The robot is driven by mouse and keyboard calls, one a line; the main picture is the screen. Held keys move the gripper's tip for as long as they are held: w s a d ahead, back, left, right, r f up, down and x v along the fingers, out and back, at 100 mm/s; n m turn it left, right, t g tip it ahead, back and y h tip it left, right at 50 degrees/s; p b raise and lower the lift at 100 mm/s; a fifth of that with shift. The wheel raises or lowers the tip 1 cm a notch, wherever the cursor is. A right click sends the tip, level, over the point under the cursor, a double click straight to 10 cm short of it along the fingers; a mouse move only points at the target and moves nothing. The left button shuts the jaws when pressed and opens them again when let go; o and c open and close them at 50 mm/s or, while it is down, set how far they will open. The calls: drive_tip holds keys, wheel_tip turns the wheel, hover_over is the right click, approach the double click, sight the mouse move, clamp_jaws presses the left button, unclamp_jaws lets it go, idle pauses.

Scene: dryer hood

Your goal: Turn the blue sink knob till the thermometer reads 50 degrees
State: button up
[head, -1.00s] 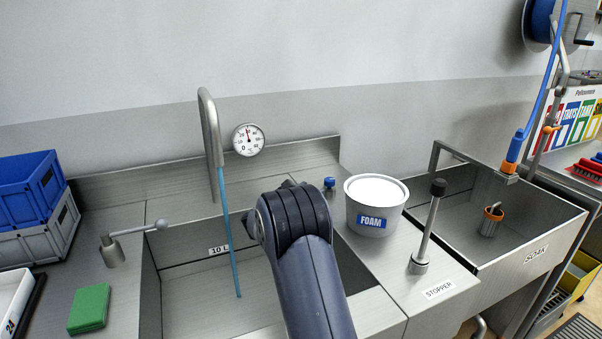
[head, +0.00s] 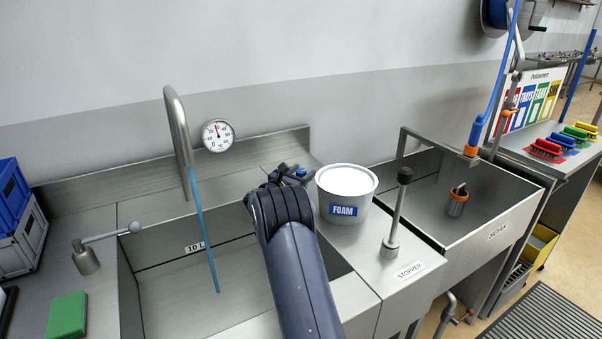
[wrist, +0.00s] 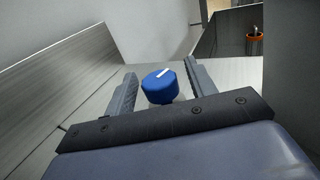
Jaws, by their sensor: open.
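The blue knob (wrist: 160,86) with a white mark on top stands on the steel deck behind the sink. In the wrist view my gripper (wrist: 160,82) is open, with one finger on each side of the knob; I cannot tell if either touches it. In the head view the knob (head: 300,172) shows between the fingers, left of the foam tub. Blue water runs from the spout (head: 177,125) into the sink (head: 165,300).
The white foam tub (head: 346,195) stands close on the right of my gripper. The stopper lever (head: 397,215) rises in front of it. A soak basin (head: 500,215) is further right. A lever handle (head: 105,240) and green sponge (head: 67,315) are left.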

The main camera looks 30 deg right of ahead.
drive_tip(key=shift+c, duration=0.5)
drive_tip(key=c, duration=0.9)
drive_tip(key=shift+o, duration=0.2)
drive_tip(key=n+t+y+b, duration=0.1)
drive_tip(key=t+b, duration=0.1)
drive_tip(key=b, duration=0.2)
drive_tip(key=shift+d+f+n, duration=0.1)
drive_tip(key=shift+f+n, duration=0.05)
drive_tip(key=shift+n, duration=0.15)
drive_tip(key=n+t+y+b, duration=0.2)
drive_tip(key=t+b, duration=0.1)
drive_tip(key=b, duration=0.2)
drive_tip(key=shift+b, duration=0.7)
drive_tip(key=shift+r+n+t+y+b, duration=0.3)
drive_tip(key=shift+n+t+y+b, duration=0.25)
drive_tip(key=shift+b, duration=0.2)
drive_tip(key=o, duration=1)
drive_tip(key=shift+f, duration=0.1)
drive_tip(key=shift+c, duration=0.2)
